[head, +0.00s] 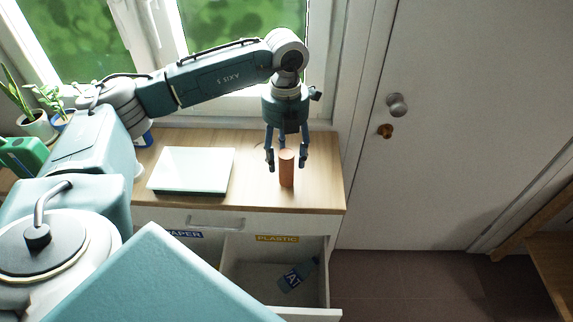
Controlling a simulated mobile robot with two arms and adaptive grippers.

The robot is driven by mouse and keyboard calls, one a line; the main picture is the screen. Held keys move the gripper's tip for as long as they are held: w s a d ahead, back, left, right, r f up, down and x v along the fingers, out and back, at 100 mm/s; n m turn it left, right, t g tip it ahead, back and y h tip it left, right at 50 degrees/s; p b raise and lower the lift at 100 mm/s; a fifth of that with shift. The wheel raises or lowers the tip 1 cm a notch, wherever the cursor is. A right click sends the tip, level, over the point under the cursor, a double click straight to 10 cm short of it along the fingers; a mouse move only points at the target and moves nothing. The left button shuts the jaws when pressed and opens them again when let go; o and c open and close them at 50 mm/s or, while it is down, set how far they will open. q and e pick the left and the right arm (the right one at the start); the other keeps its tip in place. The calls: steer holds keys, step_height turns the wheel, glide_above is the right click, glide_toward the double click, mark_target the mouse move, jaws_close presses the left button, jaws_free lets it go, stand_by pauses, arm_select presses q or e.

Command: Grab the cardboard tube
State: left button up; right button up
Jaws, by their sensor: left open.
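The cardboard tube (287,170) is a brown upright cylinder on the wooden cabinet top, near its right end. My left gripper (287,161) points down over it with its fingers spread. The fingers are on either side of the upper part of the tube, and a small gap seems to show beside it. Whether any finger touches the tube I cannot tell. My right gripper is not in view.
A white closed laptop-like slab (191,169) lies left of the tube. Below, an open drawer (252,292) labelled PLASTIC holds a bottle (297,275). Potted plants (39,126) and a green watering can (22,156) stand at left. A window is behind; a white door (440,130) is at right.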

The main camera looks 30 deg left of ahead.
mark_target(286, 170)
arm_select(q)
steer(key=shift+f, duration=0.4)
steer(key=f+p, duration=0.1)
steer(key=f, duration=0.1)
steer(key=f+p, duration=0.1)
steer(key=f, duration=0.2)
steer(key=shift+w+a+p, duration=0.1)
steer(key=shift+w+p, duration=0.1)
steer(key=shift+p, duration=0.15)
steer(key=shift+f, duration=0.3)
steer(key=c, duration=0.9)
